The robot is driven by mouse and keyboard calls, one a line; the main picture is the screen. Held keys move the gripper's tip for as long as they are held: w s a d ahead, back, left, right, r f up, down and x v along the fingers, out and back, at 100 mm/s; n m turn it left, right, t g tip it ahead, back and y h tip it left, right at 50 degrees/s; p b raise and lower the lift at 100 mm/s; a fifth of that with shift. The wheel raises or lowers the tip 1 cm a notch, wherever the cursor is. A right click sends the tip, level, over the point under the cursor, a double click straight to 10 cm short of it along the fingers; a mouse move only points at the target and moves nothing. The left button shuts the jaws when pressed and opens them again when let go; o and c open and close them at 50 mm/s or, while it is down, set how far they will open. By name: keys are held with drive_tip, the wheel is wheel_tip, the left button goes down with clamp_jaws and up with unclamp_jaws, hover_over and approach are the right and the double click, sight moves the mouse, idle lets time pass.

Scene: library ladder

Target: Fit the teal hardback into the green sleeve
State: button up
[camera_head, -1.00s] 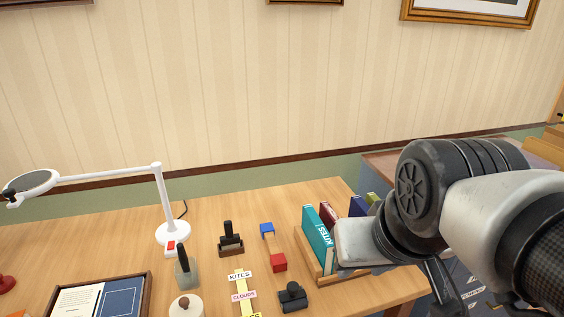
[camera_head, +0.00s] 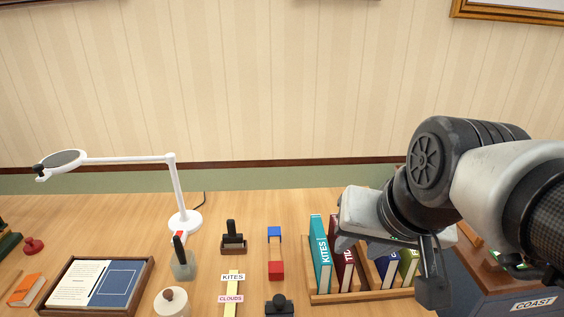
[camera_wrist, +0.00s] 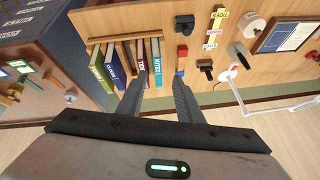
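The teal hardback (camera_head: 320,254), lettered KITES, stands upright at the left end of a wooden book rack (camera_head: 350,297). Its teal spine also shows in the wrist view (camera_wrist: 156,58). My gripper (camera_wrist: 158,78) is open, its two fingers apart with nothing held between them. It hangs above the rack, and its fingers point toward the books and the desk edge. In the head view my arm hides part of the rack's right side. I cannot pick out the green sleeve for sure; a dark green object (camera_head: 8,242) is cut off at the left edge.
A maroon book (camera_head: 343,262), a blue one (camera_head: 388,268) and an olive one (camera_head: 408,264) share the rack. Red and blue blocks (camera_head: 275,269), stamps, a white lamp (camera_head: 184,224) and a framed tray (camera_head: 138,290) stand left. A lower unit labelled COAST (camera_head: 533,303) is at right.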

drive_tip(key=w+m, duration=0.1)
drive_tip(key=w, duration=0.2)
drive_tip(key=n+g, duration=0.2)
drive_tip(key=n, duration=0.1)
hover_over(321, 238)
drive_tip(key=s, duration=0.6)
wheel_tip(321, 238, down, 8)
drive_tip(key=shift+t+h, duration=0.3)
drive_tip(key=b+x, duration=0.4)
drive_tip(key=x, duration=1.3)
drive_tip(key=shift+f, duration=0.35)
clamp_jaws()
